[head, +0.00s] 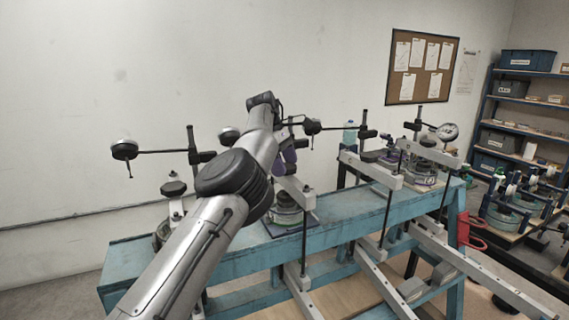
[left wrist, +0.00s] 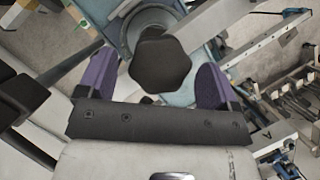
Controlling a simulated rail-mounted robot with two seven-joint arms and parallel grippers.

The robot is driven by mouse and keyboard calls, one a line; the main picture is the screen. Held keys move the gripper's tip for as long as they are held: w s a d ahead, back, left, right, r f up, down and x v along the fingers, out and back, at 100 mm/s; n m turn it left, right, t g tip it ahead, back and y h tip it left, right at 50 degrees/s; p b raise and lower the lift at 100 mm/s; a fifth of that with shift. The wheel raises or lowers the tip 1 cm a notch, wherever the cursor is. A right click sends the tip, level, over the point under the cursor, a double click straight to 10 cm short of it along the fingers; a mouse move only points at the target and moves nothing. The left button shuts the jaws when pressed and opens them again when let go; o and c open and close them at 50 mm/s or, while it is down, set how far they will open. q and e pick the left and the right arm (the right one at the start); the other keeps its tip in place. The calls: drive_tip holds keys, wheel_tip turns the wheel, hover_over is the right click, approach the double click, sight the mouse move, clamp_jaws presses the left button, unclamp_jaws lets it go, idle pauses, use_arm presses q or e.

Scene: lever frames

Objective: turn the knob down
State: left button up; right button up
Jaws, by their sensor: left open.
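The knob (left wrist: 160,66) is dark and faceted, seen from above in the left wrist view. It lies between the two purple fingers of my left gripper (left wrist: 155,82), with gaps visible on both sides. The fingers are wide apart and hold nothing. In the head view my left gripper (head: 286,163) is over the middle lever frame (head: 288,208) on the blue bench. My left arm hides much of that frame, and I cannot make out its knob there. How far the fingers reach down around the knob is unclear. My right gripper is not in view.
The blue bench (head: 345,203) also carries a left frame with a dark knob (head: 173,188) and a right frame (head: 425,165). Weighted beams (head: 480,283) jut out in front. Shelves (head: 515,115) stand at the right.

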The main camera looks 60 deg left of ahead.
use_arm(q)
drive_tip(key=shift+s+a+r, duration=0.1)
drive_tip(key=shift+a+r, duration=0.05)
drive_tip(key=shift+r, duration=0.35)
drive_tip(key=p+v, duration=1.1)
drive_tip(key=v, duration=0.1)
drive_tip(key=shift+a+r, duration=0.15)
drive_tip(key=shift+r, duration=0.15)
drive_tip(key=shift+s, duration=0.1)
